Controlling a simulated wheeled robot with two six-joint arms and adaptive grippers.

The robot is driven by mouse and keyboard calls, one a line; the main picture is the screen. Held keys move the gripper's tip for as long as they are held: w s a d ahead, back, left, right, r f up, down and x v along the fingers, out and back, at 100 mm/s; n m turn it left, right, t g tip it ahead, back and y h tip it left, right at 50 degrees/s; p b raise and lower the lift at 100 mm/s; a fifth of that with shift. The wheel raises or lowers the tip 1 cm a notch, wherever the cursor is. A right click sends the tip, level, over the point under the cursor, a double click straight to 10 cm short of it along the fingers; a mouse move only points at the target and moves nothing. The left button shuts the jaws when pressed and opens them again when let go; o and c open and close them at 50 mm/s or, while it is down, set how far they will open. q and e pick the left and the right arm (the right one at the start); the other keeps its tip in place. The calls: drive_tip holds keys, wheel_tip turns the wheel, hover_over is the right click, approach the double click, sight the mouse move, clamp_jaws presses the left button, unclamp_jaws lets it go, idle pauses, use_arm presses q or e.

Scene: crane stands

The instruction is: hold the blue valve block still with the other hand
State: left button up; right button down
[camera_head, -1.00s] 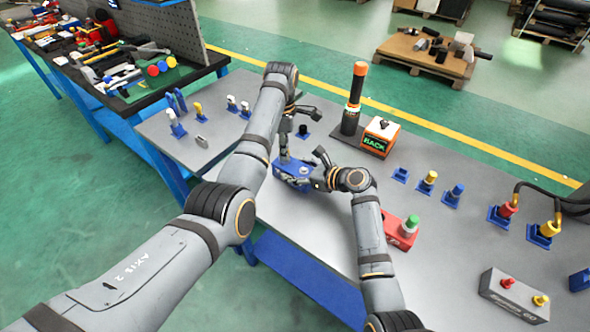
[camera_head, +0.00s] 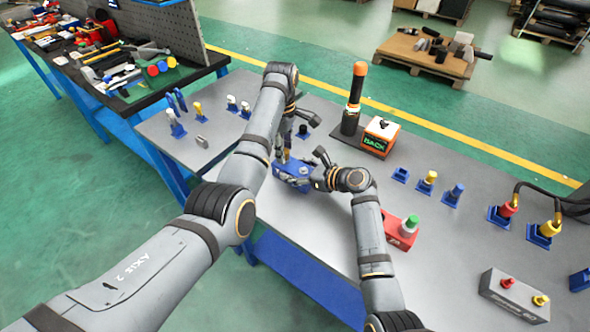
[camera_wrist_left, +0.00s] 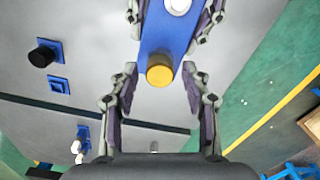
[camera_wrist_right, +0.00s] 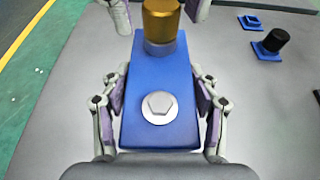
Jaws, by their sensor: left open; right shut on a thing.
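The blue valve block (camera_head: 292,171) lies on the grey table in the head view. In the right wrist view the block (camera_wrist_right: 160,92) has a silver hex plug on top and a brass fitting (camera_wrist_right: 160,22) at its far end. My right gripper (camera_wrist_right: 160,88) is shut on the block, one finger along each side. My left gripper (camera_wrist_left: 160,70) is open, with its fingertips on either side of the brass fitting (camera_wrist_left: 160,72), gaps showing. In the head view, my left gripper (camera_head: 287,145) is above the block's far end and partly hides it.
A red block with a green cap (camera_head: 405,230) sits right of my right forearm. A black cylinder on a blue base (camera_head: 303,131) stands behind the block. A signal tower (camera_head: 353,100) and an orange box (camera_head: 380,136) stand farther back.

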use_arm(q)
drive_tip(key=m, duration=2)
drive_tip(key=shift+a+m, duration=0.1)
drive_tip(key=shift+m, duration=0.3)
drive_tip(key=m, duration=0.6)
drive_tip(key=shift+m, duration=0.3)
clamp_jaws()
